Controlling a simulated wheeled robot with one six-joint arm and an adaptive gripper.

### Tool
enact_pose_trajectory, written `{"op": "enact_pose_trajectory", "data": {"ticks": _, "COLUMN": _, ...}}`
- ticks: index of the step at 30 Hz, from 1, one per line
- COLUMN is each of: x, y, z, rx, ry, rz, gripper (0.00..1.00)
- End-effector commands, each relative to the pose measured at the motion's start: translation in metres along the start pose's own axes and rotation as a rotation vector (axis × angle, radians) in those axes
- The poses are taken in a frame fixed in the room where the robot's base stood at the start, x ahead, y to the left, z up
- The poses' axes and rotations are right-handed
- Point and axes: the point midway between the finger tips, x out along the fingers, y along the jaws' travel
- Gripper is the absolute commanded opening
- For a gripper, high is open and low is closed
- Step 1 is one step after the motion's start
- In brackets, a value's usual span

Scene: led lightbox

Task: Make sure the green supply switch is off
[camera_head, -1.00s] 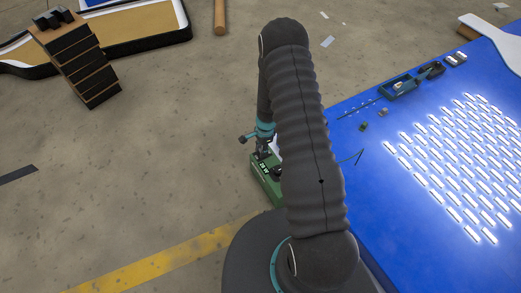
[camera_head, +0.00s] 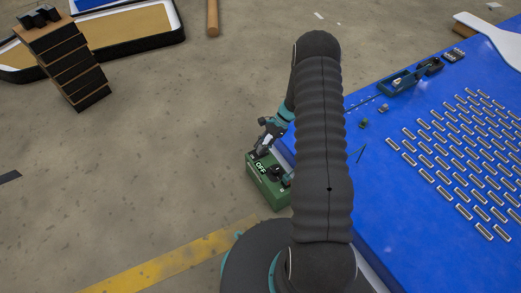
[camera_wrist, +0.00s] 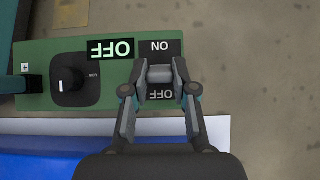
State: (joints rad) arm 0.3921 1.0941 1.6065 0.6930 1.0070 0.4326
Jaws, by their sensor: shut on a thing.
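The green supply box (camera_head: 262,186) stands at the left edge of the blue board. Its display (camera_head: 261,168) reads OFF. In the wrist view the green box (camera_wrist: 38,58) shows a black knob (camera_wrist: 72,80), the display (camera_wrist: 110,49) reading OFF upside down, and a grey rocker switch (camera_wrist: 160,74) between ON and OFF labels. My gripper (camera_wrist: 159,90) is over the rocker with a finger on each side of it, shut on it. The rocker's tilt is hard to tell. In the head view my gripper (camera_head: 266,142) is just above the box, partly hidden by my arm.
The blue board (camera_head: 385,240) on the right carries rows of unlit LED strips (camera_head: 455,150). A stack of dark boxes (camera_head: 70,65) stands at upper left.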

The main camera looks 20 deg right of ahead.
Motion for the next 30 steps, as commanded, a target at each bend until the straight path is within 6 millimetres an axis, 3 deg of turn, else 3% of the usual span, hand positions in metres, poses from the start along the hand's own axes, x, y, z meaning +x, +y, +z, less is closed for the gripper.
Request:
{"op": "enact_pose_trajectory", "data": {"ticks": 21, "x": -0.0010, "y": -0.0005, "z": -0.0035, "rx": 0.001, "ry": -0.076, "rz": -0.002, "gripper": 0.00}}
{"op": "enact_pose_trajectory", "data": {"ticks": 22, "x": -0.0010, "y": -0.0005, "z": -0.0035, "rx": 0.001, "ry": -0.076, "rz": -0.002, "gripper": 0.32}}
{"op": "enact_pose_trajectory", "data": {"ticks": 24, "x": -0.0009, "y": -0.0004, "z": -0.0035, "rx": 0.001, "ry": -0.076, "rz": -0.001, "gripper": 0.49}}
{"op": "enact_pose_trajectory", "data": {"ticks": 30, "x": -0.0007, "y": -0.0002, "z": -0.0033, "rx": 0.001, "ry": -0.077, "rz": 0.000, "gripper": 0.52}}
